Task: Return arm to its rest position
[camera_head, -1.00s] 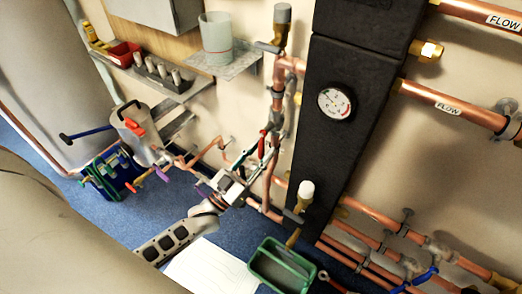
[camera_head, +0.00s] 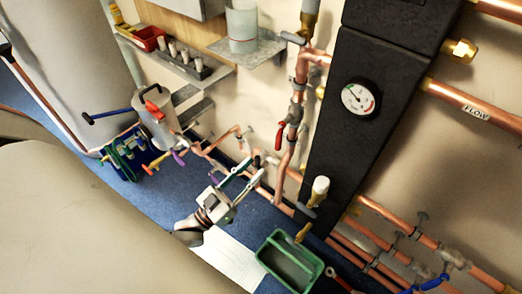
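My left gripper (camera_head: 256,168) is in the middle of the head view, in front of the lower copper pipes. Its two thin fingers stand apart with nothing seen between them, so it is open and empty. The red valve handle (camera_head: 281,135) hangs on the upright copper pipe (camera_head: 297,105), up and to the right of the fingertips, with a gap between. My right gripper is not in view. A large beige surface fills the lower left and hides what lies behind it.
A black panel with a gauge (camera_head: 360,97) stands right of the gripper. Copper pipes (camera_head: 385,212) run low at right. A green tray (camera_head: 266,262) and a white sheet (camera_head: 225,262) lie below. A grey canister (camera_head: 155,118) and a shelf (camera_head: 190,72) are at left.

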